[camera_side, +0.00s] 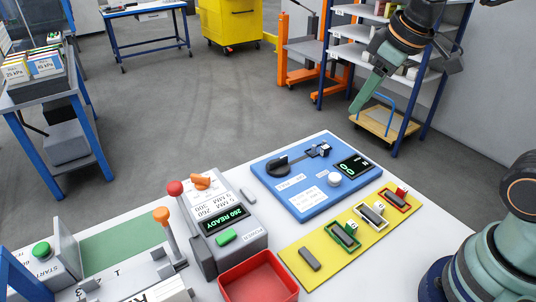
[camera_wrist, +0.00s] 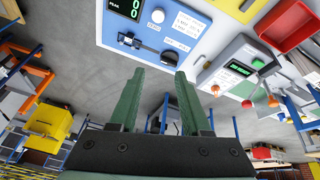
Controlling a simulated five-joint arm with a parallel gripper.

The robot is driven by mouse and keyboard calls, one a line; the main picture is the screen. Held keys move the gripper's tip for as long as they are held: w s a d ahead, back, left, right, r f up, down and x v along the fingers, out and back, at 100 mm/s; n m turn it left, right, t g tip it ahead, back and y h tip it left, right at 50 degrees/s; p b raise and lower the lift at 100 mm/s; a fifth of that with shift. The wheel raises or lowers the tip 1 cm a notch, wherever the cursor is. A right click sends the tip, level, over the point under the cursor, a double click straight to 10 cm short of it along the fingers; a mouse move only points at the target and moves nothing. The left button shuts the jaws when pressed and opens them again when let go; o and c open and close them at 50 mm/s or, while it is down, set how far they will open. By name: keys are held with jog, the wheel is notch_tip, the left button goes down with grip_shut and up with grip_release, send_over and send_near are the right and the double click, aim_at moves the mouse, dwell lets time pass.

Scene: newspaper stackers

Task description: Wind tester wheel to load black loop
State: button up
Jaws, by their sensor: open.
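The blue tester (camera_side: 298,196) lies on the white table with a black rounded part (camera_side: 278,165), a dark bar and a small block (camera_side: 322,150) along its back. It carries a white knob (camera_side: 334,180) and a black display (camera_side: 354,166) that reads zeros. The tester also shows upside down in the wrist view (camera_wrist: 196,22). I cannot tell which part is the wheel, and no black loop shows clearly. My gripper (camera_side: 358,108) is high behind and right of the tester, apart from it. In the wrist view its green fingers (camera_wrist: 158,74) are spread with nothing between.
A yellow board (camera_side: 321,257) holds a grey block and green, white and red framed pieces. A grey machine (camera_side: 216,226) with red and orange knobs reads "260 READY". A red tray (camera_side: 258,280) stands at the front. Shelving (camera_side: 343,55) stands behind my gripper.

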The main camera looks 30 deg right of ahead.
jog(key=w+a+f+n+g, duration=0.2)
jog(key=w+a+n, duration=0.1)
jog(key=w+n, duration=0.55)
jog(key=n+g, duration=0.3)
jog(key=n, duration=0.3)
send_near(278, 159)
notch_tip(278, 159, down, 9)
jog(key=shift+s+a+f, duration=0.1)
grip_shut()
